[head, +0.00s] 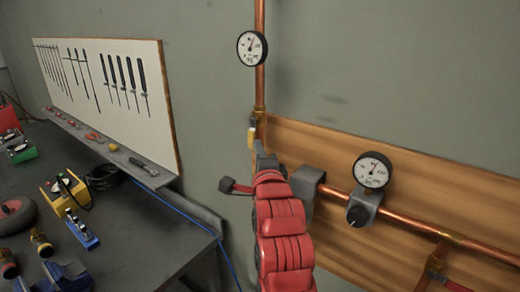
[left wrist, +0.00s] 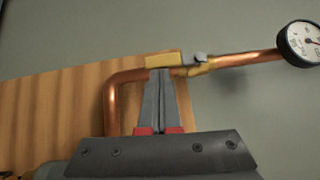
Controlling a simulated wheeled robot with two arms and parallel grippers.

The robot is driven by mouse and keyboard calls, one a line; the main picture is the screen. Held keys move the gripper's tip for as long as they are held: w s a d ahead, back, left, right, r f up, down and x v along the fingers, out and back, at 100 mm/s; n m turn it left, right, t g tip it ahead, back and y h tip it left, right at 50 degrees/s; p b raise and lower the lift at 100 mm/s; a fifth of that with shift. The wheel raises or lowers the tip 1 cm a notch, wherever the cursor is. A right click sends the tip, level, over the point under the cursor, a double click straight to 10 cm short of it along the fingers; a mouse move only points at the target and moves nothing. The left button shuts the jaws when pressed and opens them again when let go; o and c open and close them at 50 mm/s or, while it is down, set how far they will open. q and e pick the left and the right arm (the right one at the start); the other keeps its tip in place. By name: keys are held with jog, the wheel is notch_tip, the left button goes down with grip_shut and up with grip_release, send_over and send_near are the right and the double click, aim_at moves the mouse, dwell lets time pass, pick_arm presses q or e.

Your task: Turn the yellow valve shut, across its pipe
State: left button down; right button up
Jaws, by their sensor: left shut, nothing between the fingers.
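The yellow valve handle (head: 251,138) is beside the upright copper pipe (head: 260,90) on the wall and lies lengthwise along it. In the left wrist view the handle (left wrist: 164,59) shows as a flat yellow bar roughly in line with the pipe, with a grey pivot at its right end. My left gripper (head: 260,150) is just below the handle in the head view. In the left wrist view its fingers (left wrist: 160,72) are closed together, empty, with their tips at the handle's near edge. I cannot tell whether they touch it. My right gripper is not in view.
A gauge (head: 252,48) sits higher on the upright pipe. Another gauge (head: 372,170) stands on the horizontal pipe (head: 415,225) along the wooden board (head: 330,145). A dark workbench (head: 140,230) with tools is at left, below a white tool panel (head: 110,80).

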pick_arm(q)
jog(key=shift+a+f+m, duration=0.1)
jog(key=shift+a+m, duration=0.05)
jog(key=shift+m, duration=0.15)
jog(key=a+m+t, duration=0.1)
jog(key=w+a+f+m+t, duration=0.1)
jog(key=m+t, duration=0.1)
jog(key=shift+w+h+b, duration=0.25)
jog(key=shift+h+b, duration=0.15)
jog(key=w+a+r+m+h+b, duration=0.1)
jog(key=w+a+m+h+b, duration=0.1)
jog(key=m+h+b, duration=0.6)
jog(key=w+a+r+m+h+b, duration=0.1)
jog(key=m+h+b, duration=0.7)
jog(key=m, duration=0.8)
jog(key=a+r+h, duration=0.1)
jog(key=a+h, duration=0.1)
jog(key=h, duration=0.1)
jog(key=shift+w+a+r+b, duration=0.15)
jog(key=shift+w+b, duration=0.2)
